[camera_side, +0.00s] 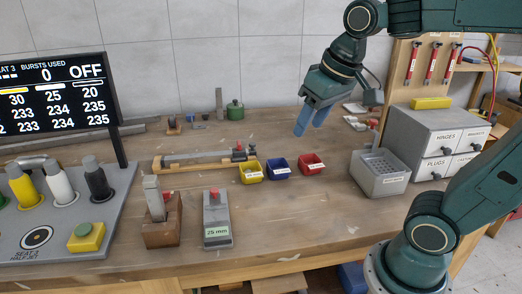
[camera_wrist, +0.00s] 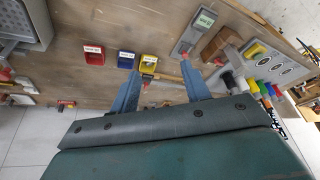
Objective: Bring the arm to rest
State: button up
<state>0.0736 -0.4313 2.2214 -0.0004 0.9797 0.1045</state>
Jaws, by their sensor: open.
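My gripper (camera_side: 312,119) is in the air above the back part of the wooden bench (camera_side: 300,215). Its blue fingers point down and slightly left, and they are open with nothing between them. In the wrist view my gripper (camera_wrist: 160,85) shows two separated blue fingers, with the bench beyond them. My arm reaches in from the upper right in the side view.
Small yellow (camera_side: 250,171), blue (camera_side: 279,169) and red (camera_side: 311,164) bins sit on the bench below my gripper. A grey perforated box (camera_side: 380,173) and a drawer cabinet (camera_side: 435,140) stand to the right. A seat panel (camera_side: 60,220) and display (camera_side: 55,95) are at left.

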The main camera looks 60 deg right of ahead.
jog(key=s+a+f+n+t, duration=0.1)
jog(key=s+a+f+n, duration=0.1)
jog(key=s, duration=0.6)
jog(key=shift+f, duration=0.75)
jog(key=shift+w, duration=0.1)
dwell(0.7)
